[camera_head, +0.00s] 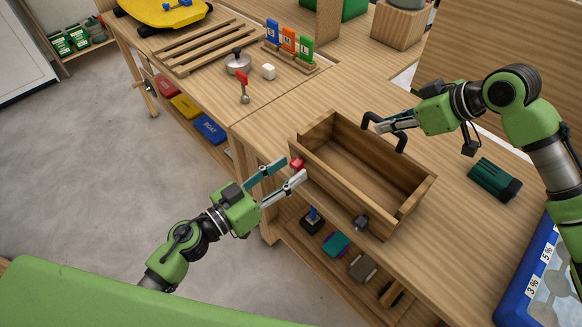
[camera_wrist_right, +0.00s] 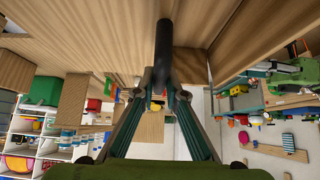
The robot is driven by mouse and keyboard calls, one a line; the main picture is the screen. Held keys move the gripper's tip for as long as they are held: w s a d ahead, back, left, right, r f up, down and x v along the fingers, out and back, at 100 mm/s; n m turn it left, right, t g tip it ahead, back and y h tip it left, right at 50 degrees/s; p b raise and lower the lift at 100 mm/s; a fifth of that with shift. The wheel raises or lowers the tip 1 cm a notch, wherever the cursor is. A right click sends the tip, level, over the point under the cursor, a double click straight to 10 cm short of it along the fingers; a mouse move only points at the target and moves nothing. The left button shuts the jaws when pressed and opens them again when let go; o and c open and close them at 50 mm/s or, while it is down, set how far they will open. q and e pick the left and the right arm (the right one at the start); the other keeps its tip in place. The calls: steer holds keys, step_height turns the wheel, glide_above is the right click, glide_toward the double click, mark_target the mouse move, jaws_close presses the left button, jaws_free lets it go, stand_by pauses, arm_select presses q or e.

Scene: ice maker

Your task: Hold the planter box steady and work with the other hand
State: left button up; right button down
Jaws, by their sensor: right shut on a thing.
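The planter box (camera_head: 345,185) is an open, empty wooden box standing upright on the workbench in the head view. A black curved handle (camera_head: 402,141) is at its far side; it also shows in the right wrist view (camera_wrist_right: 163,45). My right gripper (camera_head: 376,127) is shut on this handle, which sits between its fingers in the wrist view (camera_wrist_right: 160,88). My left gripper (camera_head: 293,166) is open at the box's near left corner. A small red piece (camera_head: 297,163) shows between its fingertips; I cannot tell whether they touch it. A dark fitting (camera_head: 361,222) is on the near wall.
A dark green object (camera_head: 495,179) lies on the bench at right, near a blue-edged tray (camera_head: 525,270). Shelves with items run below.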

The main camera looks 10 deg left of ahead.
arm_select(q)
steer(key=shift+x, duration=0.8)
steer(key=c, duration=1.1)
steer(key=shift+c, duration=0.2)
